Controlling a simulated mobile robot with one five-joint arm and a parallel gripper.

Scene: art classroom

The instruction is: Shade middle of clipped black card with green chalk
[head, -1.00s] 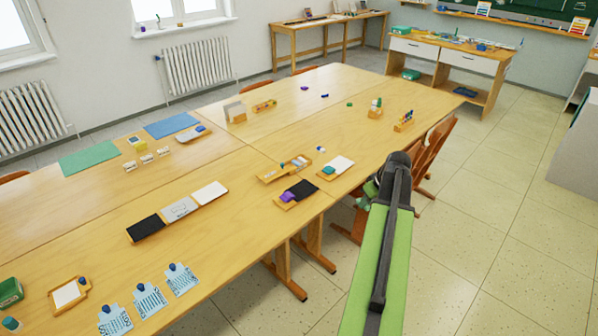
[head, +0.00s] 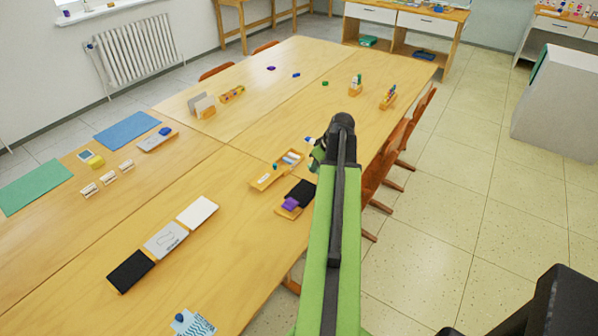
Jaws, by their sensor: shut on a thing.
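A black card (head: 301,188) lies on a small wooden board with a purple clip on its near left edge (head: 291,203), close to the right edge of the long table. My gripper (head: 317,157) is small and partly hidden behind my green arm. It hangs just beyond and right of the black card and looks apart from it. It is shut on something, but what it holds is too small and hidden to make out. A wooden tray (head: 263,183) with small white and coloured pieces lies just left of the gripper.
A separate black card (head: 130,271), a grey card (head: 166,240) and a white card (head: 197,211) lie in a row nearer me. Wooden chairs (head: 378,172) stand along the table's right edge. Open floor (head: 450,215) lies to the right, with a pale cabinet beyond.

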